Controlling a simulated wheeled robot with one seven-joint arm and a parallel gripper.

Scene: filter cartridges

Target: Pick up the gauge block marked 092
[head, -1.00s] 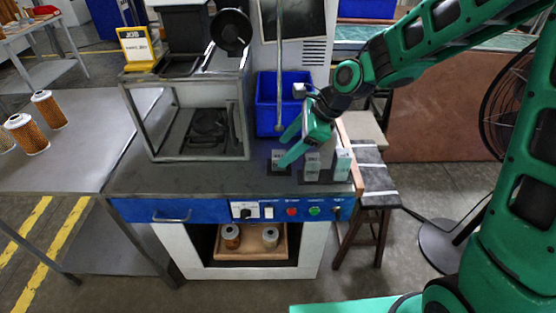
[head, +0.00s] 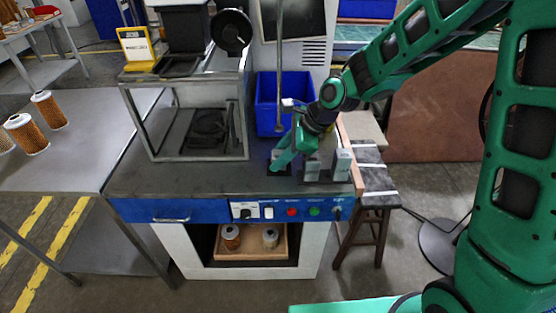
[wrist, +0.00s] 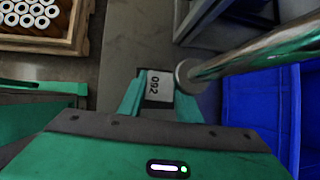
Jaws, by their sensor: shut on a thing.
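The gauge block marked 092 (wrist: 158,85) is a pale grey block with dark digits, seen in the wrist view between my two fingers. My gripper (wrist: 158,102) is shut on it, a finger at each side. In the head view my gripper (head: 280,163) points down over the left of the block stands on the bench, and its fingers hide most of the block. I cannot tell whether the block is clear of its dark base (head: 279,172).
Other grey blocks (head: 343,160) stand on a dark holder just right of my gripper. A blue bin (head: 272,103) and a vertical metal post (head: 280,70) are close behind. A metal frame box (head: 200,157) stands left. The front bench top is clear.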

